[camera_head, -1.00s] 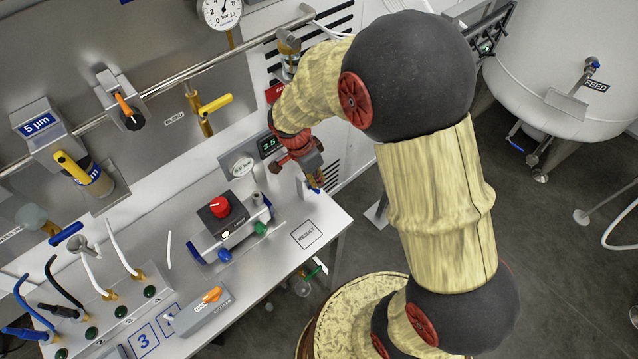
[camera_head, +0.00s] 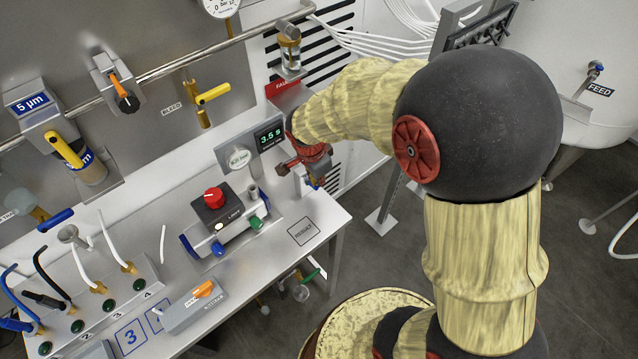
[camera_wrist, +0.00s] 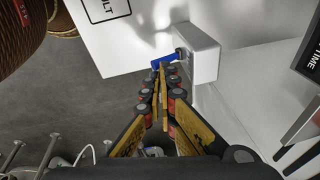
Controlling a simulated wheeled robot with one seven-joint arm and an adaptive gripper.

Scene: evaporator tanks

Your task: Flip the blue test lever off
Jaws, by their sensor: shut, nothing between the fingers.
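The blue test lever (camera_wrist: 165,61) sticks out from the side of a small light-grey box (camera_wrist: 198,52) at the edge of the white bench in the wrist view. My gripper (camera_wrist: 158,69) is shut and empty, with its narrow fingertips right at the lever. They overlap it in the picture; I cannot tell whether they press on it. In the head view my gripper (camera_head: 314,183) is at the bench's far right end, beside the same grey box (camera_head: 301,180), and mostly hides the lever there.
A display reading 3.5 s (camera_head: 269,136) stands just behind my gripper. Open floor (camera_wrist: 75,95) shows beyond the bench edge.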

